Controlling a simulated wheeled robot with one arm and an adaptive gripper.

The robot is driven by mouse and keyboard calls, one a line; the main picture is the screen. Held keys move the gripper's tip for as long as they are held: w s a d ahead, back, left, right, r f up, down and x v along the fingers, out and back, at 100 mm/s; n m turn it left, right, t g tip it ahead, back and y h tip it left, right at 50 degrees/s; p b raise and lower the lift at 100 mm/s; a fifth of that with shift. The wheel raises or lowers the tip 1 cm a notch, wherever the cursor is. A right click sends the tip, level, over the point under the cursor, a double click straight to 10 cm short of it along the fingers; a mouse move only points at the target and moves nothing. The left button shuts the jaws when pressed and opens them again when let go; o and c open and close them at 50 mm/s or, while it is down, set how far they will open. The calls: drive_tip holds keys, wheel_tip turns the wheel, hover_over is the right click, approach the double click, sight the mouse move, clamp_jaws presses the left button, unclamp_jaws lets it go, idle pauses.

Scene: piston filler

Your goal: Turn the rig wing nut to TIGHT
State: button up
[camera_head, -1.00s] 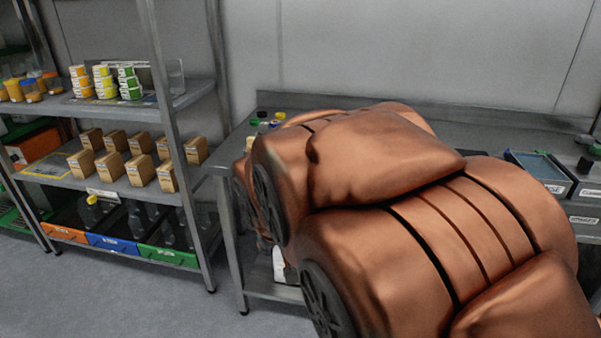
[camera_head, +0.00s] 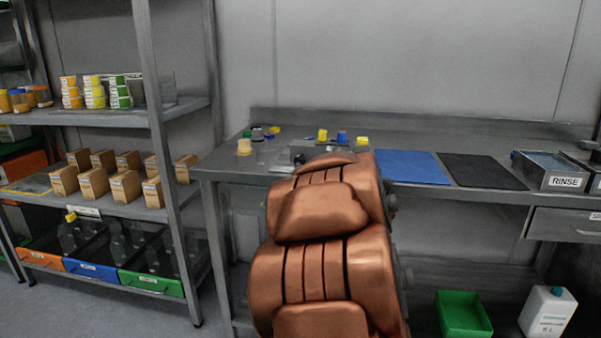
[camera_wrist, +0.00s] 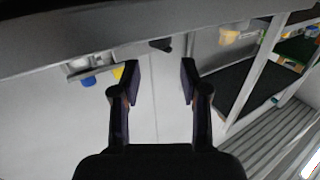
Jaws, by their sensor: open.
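I cannot make out the rig wing nut or its TIGHT mark in either view. My gripper (camera_wrist: 160,82) shows in the wrist view with its two dark fingers apart and nothing between them. In the head view my copper arm reaches toward the bench (camera_head: 228,166) and hides the gripper and part of the bench top. In the wrist view a small dark piece (camera_wrist: 160,44) shows at the grey edge beyond the fingertips; I cannot tell what it is. A grey fitting with a blue piece (camera_wrist: 89,81) and a yellow piece lies left of the fingers.
Blue (camera_head: 412,167) and black (camera_head: 482,171) mats lie on the bench, with a RINSE tray (camera_head: 566,182) at right. Small containers (camera_head: 245,146) stand at its left end. A shelf rack (camera_head: 165,150) stands left. A green bin (camera_head: 463,315) and white jug (camera_head: 549,313) are below.

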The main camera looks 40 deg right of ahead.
sight(301, 161)
drive_tip(key=b+x, duration=0.1)
drive_tip(key=x, duration=0.5)
drive_tip(key=shift+w+d+f+b, duration=0.1)
drive_tip(key=shift+w+d+b, duration=0.1)
drive_tip(key=shift+w+b, duration=0.15)
drive_tip(key=shift+w+d, duration=0.2)
drive_tip(key=shift+w, duration=0.25)
clamp_jaws()
